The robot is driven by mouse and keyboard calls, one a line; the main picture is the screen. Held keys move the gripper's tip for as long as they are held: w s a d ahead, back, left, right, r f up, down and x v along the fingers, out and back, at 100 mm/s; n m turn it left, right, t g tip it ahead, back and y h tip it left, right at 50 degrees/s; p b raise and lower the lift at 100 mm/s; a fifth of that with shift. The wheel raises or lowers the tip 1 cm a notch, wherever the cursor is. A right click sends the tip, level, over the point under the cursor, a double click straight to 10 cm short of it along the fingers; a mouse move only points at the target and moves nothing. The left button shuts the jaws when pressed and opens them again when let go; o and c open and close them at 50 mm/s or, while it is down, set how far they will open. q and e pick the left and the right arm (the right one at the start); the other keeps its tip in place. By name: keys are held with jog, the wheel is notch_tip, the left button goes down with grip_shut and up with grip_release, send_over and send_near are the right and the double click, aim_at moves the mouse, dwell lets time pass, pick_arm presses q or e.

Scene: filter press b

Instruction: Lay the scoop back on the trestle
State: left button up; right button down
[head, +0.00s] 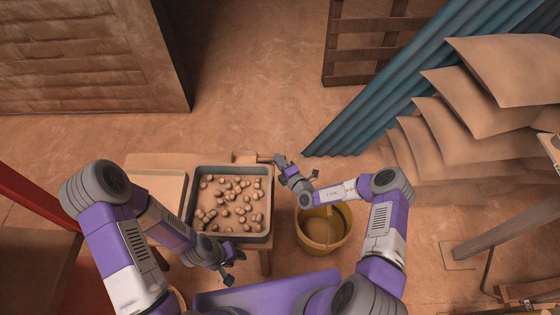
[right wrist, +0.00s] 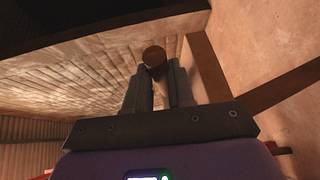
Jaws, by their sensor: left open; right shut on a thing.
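A dark tray (head: 230,238) of small round brown lumps rests on the wooden trestle (head: 266,262). My right gripper (head: 281,161) is at the tray's far right corner, shut on the brown scoop (head: 264,157). The scoop is small in the head view, and I cannot tell whether it touches the trestle. In the right wrist view its round brown handle end (right wrist: 154,56) shows between the fingers (right wrist: 154,85); the rest is hidden.
A yellow bucket (head: 325,247) stands on the floor right of the trestle, beneath my right arm. A pale board (head: 155,185) lies left of the tray. Blue corrugated sheets (head: 385,95) and stacked curved brown sheets (head: 470,125) stand at the right. The floor beyond the tray is clear.

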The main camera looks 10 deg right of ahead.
jog(key=shift+f, duration=0.15)
jog(key=c, duration=0.9)
grip_release()
jog(key=shift+s, duration=0.1)
